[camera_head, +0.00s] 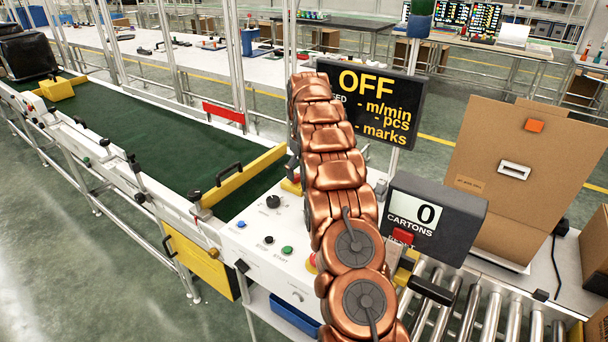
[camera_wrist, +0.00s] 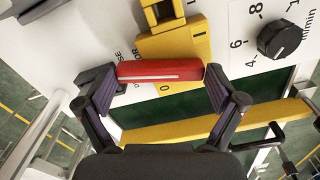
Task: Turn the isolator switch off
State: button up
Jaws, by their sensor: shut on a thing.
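The isolator switch shows in the wrist view as a yellow plate (camera_wrist: 178,43) with a red handle (camera_wrist: 160,70) across it. A pale line runs along the handle, which lies nearly level in that picture. An "I" mark is above its right part and a "0" mark just below its middle. My gripper (camera_wrist: 162,82) is shut on the handle, one dark finger at each end. In the head view my copper arm hides most of the switch; a small red and yellow part (camera_head: 291,186) shows at its left edge. The black display (camera_head: 372,105) reads OFF.
A speed knob (camera_wrist: 285,39) is right of the switch. Below it in the wrist view are the green belt (camera_wrist: 185,127) and a yellow guide bar (camera_wrist: 200,127). The carton counter (camera_head: 437,217) reads 0, right of my arm. Rollers (camera_head: 480,305) and a cardboard box (camera_head: 525,180) stand farther right.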

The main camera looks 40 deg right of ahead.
jog(key=shift+w+r+n, duration=0.1)
jog(key=shift+w+n, duration=0.1)
jog(key=shift+n, duration=0.55)
jog(key=shift+w+n, duration=0.15)
jog(key=shift+n, duration=0.6)
jog(key=o, duration=0.8)
